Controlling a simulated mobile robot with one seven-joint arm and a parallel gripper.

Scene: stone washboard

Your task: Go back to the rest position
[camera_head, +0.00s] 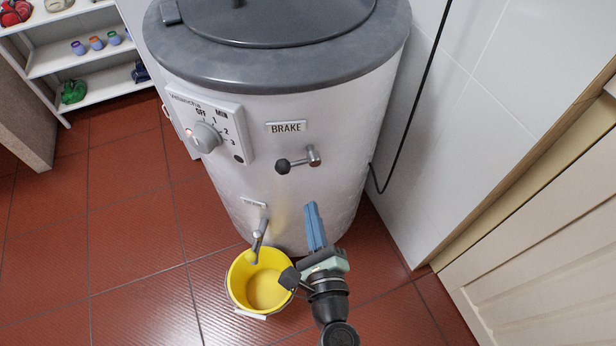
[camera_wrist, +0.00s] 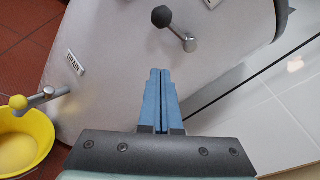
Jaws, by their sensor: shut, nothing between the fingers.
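My gripper (camera_head: 314,224) is in front of the lower right part of a white washing drum (camera_head: 330,120) with a grey lid (camera_head: 270,20). In the wrist view my gripper (camera_wrist: 160,76) has its two blue fingers together and nothing between them. The brake lever (camera_head: 298,160), with a dark knob, is above my gripper and apart from it; it also shows in the wrist view (camera_wrist: 178,30). My arm comes up from the bottom of the head view. Whether the fingertips touch the drum I cannot tell.
A yellow bucket (camera_head: 236,290) stands on the red tiled floor under the drain tap (camera_head: 259,240), left of my gripper. A control panel with a dial (camera_head: 205,138) is on the drum. A white tiled wall (camera_head: 480,90) and black cable (camera_head: 418,95) are right. White shelves (camera_head: 75,55) stand back left.

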